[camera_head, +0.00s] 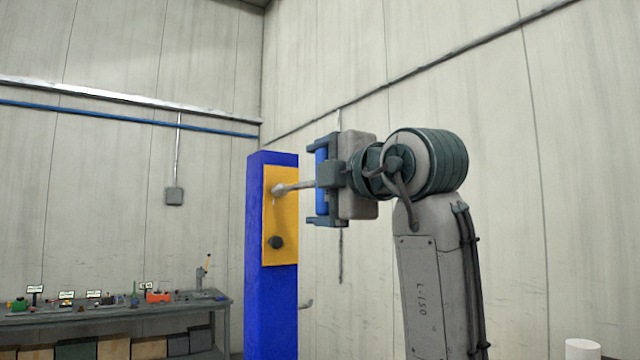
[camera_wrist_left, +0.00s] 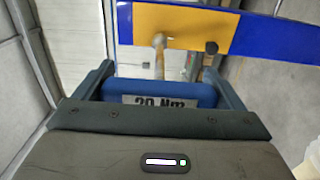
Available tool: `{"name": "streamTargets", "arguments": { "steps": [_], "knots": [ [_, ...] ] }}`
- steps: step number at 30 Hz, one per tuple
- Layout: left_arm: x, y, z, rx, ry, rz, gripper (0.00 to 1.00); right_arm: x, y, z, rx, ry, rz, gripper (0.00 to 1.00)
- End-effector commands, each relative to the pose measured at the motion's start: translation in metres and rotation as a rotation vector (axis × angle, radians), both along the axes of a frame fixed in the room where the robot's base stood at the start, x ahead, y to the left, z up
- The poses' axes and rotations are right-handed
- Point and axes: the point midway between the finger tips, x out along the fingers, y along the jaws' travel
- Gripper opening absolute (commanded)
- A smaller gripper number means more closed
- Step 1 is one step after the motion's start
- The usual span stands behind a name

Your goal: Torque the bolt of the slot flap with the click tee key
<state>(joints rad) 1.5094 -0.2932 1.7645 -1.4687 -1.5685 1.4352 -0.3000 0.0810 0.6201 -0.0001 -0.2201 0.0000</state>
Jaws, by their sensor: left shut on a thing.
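The click tee key (camera_head: 321,168) has a blue crossbar handle and a thin metal shaft. The handle also shows in the left wrist view (camera_wrist_left: 195,92), with a label reading "20 Nm". My left gripper (camera_head: 315,180) is shut on the handle, one finger at each end of it. The shaft points left to the upper part of the yellow slot flap (camera_head: 271,220), which is on a blue post. The shaft's tip meets the flap's face, where the bolt is hidden; I cannot tell whether it is fully seated. My right gripper is not in view.
A black knob (camera_head: 276,242) sticks out of the flap's lower part. The blue post (camera_head: 270,310) stands upright, with a small hook low on its right side. A workbench (camera_head: 120,312) with several small items stands at the left. A white cylinder (camera_head: 582,349) shows at bottom right.

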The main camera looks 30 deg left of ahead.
Motion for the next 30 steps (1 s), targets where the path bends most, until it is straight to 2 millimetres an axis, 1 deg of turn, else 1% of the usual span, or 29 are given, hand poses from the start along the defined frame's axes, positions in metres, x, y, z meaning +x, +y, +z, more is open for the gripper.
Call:
{"name": "streamTargets", "arguments": {
  "steps": [8,24,30],
  "knots": [
    [0.000,0.001,0.001,0.001,0.000,0.001,0.50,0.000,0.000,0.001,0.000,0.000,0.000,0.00],
    [0.005,0.013,0.001,0.001,0.000,0.001,0.50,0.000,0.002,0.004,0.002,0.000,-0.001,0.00],
    [0.005,0.013,0.000,0.001,0.000,0.000,0.50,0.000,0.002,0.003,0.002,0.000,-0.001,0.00]
  ]
}}
